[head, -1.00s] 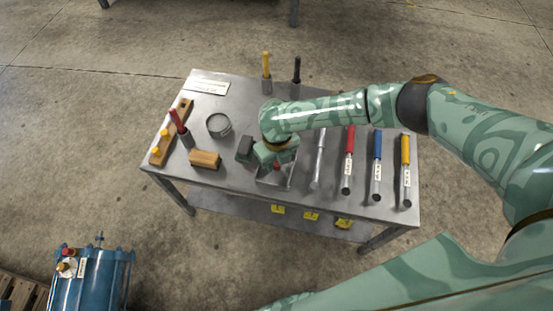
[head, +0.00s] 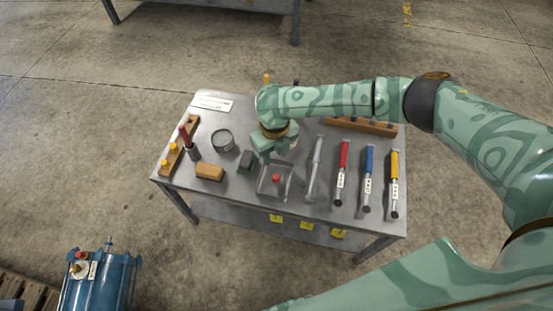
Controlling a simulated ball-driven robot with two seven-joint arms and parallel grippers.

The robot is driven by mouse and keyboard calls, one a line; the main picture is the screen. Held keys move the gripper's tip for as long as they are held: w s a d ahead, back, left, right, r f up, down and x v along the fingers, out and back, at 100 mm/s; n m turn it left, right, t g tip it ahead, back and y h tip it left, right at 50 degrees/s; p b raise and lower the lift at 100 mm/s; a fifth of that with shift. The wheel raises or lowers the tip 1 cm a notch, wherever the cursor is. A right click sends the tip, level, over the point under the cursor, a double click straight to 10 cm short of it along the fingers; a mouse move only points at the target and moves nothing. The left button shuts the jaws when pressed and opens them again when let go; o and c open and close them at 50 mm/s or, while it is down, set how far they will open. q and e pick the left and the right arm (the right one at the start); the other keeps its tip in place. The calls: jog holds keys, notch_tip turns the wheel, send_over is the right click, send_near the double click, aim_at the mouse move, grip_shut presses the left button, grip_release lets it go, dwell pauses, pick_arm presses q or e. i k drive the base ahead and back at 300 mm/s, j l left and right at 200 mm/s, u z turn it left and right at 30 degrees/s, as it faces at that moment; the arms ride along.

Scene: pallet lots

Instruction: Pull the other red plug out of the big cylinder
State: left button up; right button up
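The big cylinder (head: 98,280) is blue and stands on the floor at the lower left of the head view. A red plug (head: 80,254) shows on its top, beside a round pale fitting. Another red plug (head: 275,178) lies in a small metal tray (head: 264,192) at the front of the table. My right gripper (head: 264,156) is just behind and above that tray, apart from the plug in it. Its fingers are partly hidden, so its opening is unclear. My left gripper is out of view.
The metal table (head: 235,201) holds a row of tools with grey, red, blue and yellow handles, a round tin (head: 222,140), wooden blocks and a wooden rack (head: 169,164). Bare floor lies between table and cylinder. A pallet (head: 18,291) is at the lower left edge.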

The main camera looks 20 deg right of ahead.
aim_at(78, 254)
jog(key=u, duration=1.5)
